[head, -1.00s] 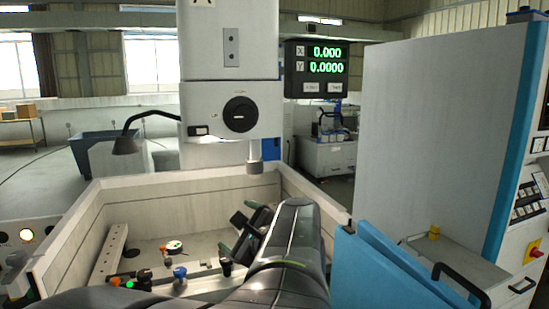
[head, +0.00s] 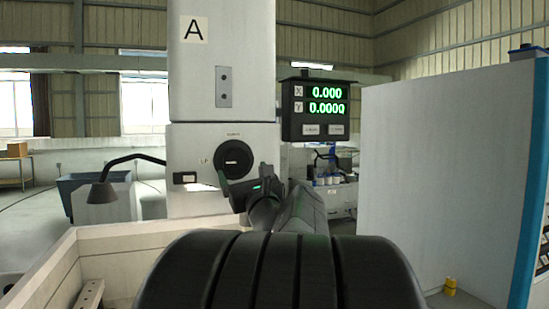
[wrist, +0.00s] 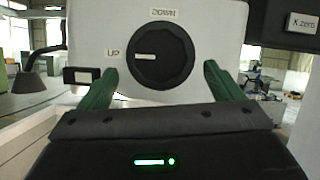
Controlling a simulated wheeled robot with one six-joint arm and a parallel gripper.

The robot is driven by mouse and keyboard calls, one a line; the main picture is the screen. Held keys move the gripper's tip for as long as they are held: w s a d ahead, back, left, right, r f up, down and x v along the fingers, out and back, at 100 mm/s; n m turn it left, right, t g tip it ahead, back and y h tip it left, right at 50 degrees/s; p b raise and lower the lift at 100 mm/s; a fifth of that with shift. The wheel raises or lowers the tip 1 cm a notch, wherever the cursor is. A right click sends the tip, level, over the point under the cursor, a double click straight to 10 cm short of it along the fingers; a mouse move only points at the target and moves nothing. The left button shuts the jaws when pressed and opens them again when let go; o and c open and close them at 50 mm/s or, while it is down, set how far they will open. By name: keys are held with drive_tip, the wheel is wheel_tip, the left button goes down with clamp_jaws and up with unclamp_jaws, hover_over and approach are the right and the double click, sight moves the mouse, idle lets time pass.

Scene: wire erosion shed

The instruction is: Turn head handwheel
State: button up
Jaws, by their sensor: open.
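The head handwheel (head: 234,160) is a round black knob with a white pointer line, on the front of the white machine head (head: 190,140). In the wrist view the handwheel (wrist: 161,55) is in the upper middle. Its pointer points left toward the label UP (wrist: 113,54), and the label DOWN (wrist: 165,12) is above it. My gripper (wrist: 157,80) is open, with one green finger low on each side of the handwheel in the picture. In the head view my gripper (head: 252,186) is just in front of the handwheel's lower right. No contact is visible.
A digital readout (head: 320,108) showing X 0.000 and Y 0.0000 hangs right of the head. A black lamp (head: 102,192) on a curved arm is at left. A white-walled tank (head: 120,240) lies below. A tall pale cabinet (head: 440,170) stands at right.

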sight(238, 163)
drive_tip(key=p+x, duration=0.1)
drive_tip(key=x, duration=0.5)
drive_tip(key=shift+w+a+p, duration=0.2)
drive_tip(key=shift+p, duration=0.1)
drive_tip(key=c, duration=1)
